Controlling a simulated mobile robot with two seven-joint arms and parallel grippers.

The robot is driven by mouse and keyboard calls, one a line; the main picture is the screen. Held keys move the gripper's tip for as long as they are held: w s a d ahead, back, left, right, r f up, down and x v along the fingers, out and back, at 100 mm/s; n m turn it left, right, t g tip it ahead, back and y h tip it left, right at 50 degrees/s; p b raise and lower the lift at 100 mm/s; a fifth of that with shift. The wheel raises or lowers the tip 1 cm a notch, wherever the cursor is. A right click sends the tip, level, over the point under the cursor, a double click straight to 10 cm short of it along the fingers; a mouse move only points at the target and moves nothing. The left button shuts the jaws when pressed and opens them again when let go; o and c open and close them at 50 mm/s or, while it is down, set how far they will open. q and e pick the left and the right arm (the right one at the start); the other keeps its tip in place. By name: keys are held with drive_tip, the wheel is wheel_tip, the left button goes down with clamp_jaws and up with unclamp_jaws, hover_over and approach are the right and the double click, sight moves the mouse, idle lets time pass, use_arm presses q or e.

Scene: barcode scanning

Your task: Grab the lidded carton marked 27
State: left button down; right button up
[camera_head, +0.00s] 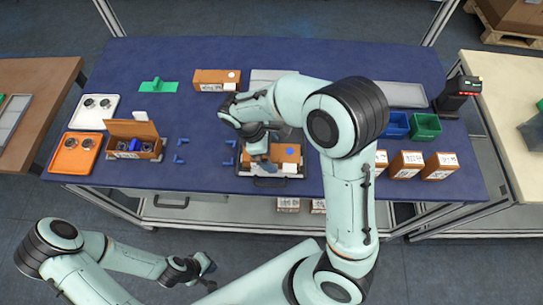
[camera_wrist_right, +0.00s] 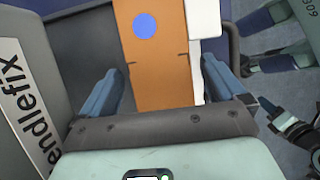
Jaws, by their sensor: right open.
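An orange-brown carton with a blue dot (camera_head: 290,151) lies in a dark tray at the table's front middle. It also shows in the right wrist view (camera_wrist_right: 152,62), with a white strip along its right side. No number 27 is legible on any carton. My right gripper (camera_wrist_right: 160,80) is open, with one blue finger on each side of the carton; I cannot tell whether they touch it. In the head view, my right gripper (camera_head: 264,160) is over the tray, and my arm hides part of the table. My left gripper (camera_head: 205,270) is open and empty, low in front of the table.
An open-flapped box (camera_head: 134,137) and orange plate (camera_head: 75,153) are at left. A long carton (camera_head: 216,79) lies at the back. Blue (camera_head: 395,125) and green (camera_head: 425,126) bins, several small cartons (camera_head: 441,165) and a black scanner (camera_head: 459,93) are at right.

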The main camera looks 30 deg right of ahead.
drive_tip(key=shift+s+f, duration=0.15)
drive_tip(key=shift+f, duration=0.1)
drive_tip(key=c, duration=1.1)
drive_tip(key=shift+r, duration=0.1)
drive_tip(key=shift+c, duration=0.2)
